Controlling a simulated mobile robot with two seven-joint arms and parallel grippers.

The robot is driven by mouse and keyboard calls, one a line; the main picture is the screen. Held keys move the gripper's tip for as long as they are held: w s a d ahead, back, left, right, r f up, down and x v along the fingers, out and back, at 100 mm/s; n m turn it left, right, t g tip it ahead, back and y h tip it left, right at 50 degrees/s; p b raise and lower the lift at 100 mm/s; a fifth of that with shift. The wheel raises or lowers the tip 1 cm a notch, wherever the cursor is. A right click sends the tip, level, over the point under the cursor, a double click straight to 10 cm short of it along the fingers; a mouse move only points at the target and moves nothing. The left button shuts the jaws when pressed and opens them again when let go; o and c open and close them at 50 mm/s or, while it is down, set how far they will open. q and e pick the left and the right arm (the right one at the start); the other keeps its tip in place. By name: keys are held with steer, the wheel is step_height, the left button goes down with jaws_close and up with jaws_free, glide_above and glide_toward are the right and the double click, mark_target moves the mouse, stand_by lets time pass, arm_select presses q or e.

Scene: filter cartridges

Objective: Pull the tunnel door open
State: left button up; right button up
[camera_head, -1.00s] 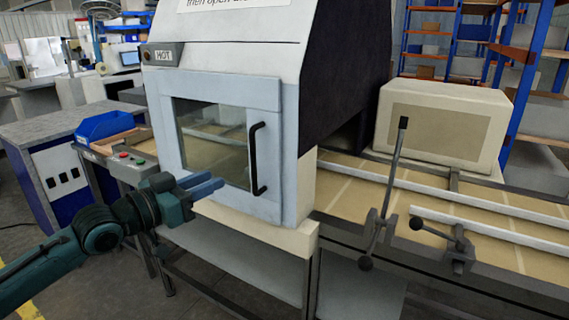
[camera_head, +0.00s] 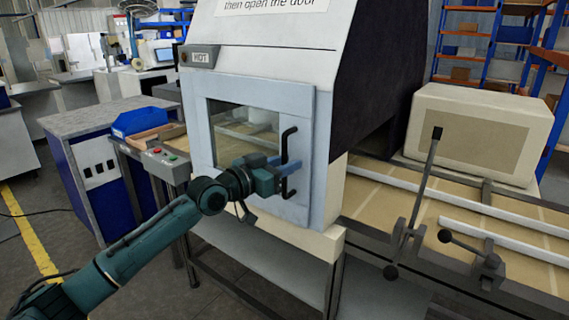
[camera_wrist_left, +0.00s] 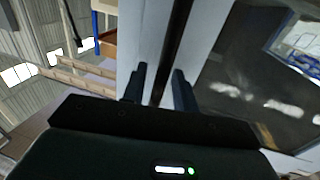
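The tunnel door (camera_head: 224,112) is a pale blue-grey panel with a window, shut flush against the white housing. Its black vertical bar handle (camera_head: 286,145) is on the door's right side. My left gripper (camera_head: 284,166) is at the middle of the handle and hides part of it. In the left wrist view the handle (camera_wrist_left: 178,32) runs down between the two fingers of the left gripper (camera_wrist_left: 159,86), with a gap showing beside it, so the fingers are open around it. My right gripper is not in view.
A control box (camera_head: 165,163) with buttons and a blue bin (camera_head: 139,121) stand left of the door. The floor in front is partly clear, with a yellow line (camera_head: 30,240).

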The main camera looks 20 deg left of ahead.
arm_select(q)
jaws_close()
steer(key=shift+s+a, duration=0.1)
steer(key=shift+s, duration=0.05)
stand_by(0.6)
